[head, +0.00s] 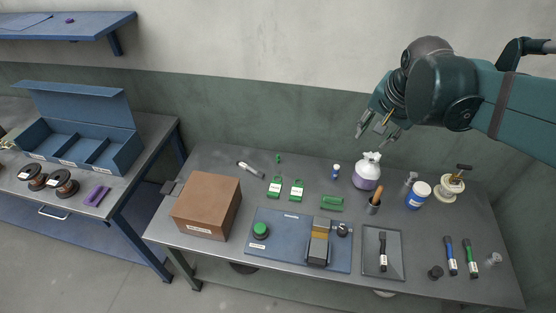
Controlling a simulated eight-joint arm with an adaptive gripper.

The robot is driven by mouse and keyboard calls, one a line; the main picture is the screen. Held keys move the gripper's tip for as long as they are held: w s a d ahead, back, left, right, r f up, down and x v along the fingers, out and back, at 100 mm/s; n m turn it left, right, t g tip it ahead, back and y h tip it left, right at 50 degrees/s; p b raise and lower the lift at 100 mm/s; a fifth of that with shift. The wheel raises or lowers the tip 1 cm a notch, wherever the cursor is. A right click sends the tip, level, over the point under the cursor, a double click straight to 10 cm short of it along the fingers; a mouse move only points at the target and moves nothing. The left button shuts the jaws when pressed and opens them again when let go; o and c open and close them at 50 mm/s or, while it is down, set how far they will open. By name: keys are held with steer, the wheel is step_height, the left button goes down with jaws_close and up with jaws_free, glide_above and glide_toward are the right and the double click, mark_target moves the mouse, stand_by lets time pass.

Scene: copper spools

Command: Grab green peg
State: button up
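Several green things lie on the right-hand table. A small upright green piece (278,158), the most peg-like, stands near the back edge. Two green labelled pieces (275,187) (297,188) stand in front of it, and a green block (332,202) lies to their right. I cannot tell for sure which is the green peg. My gripper (374,134) hangs above the back of the table, well right of these pieces. Its fingers are apart, with nothing seen between them.
A brown box (206,206) is at the left, and a blue mat (284,251) with a green button (260,231) is in front.

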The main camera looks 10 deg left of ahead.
steer(key=w+a+f+m+g, duration=0.1)
steer(key=w+a+f+m, duration=0.25)
steer(key=w+a, duration=0.55)
steer(key=m+g+b, duration=0.1)
steer(key=m+g, duration=0.3)
steer(key=m, duration=0.4)
glide_above(278, 158)
steer(key=w, duration=0.1)
steer(key=shift+h, duration=0.3)
step_height(278, 158, down, 32)
steer(key=shift+d+f, duration=0.1)
steer(key=shift+f, duration=0.15)
steer(key=shift+a+f, duration=0.25)
steer(key=shift+f, duration=0.15)
steer(key=shift+f, duration=1.3)
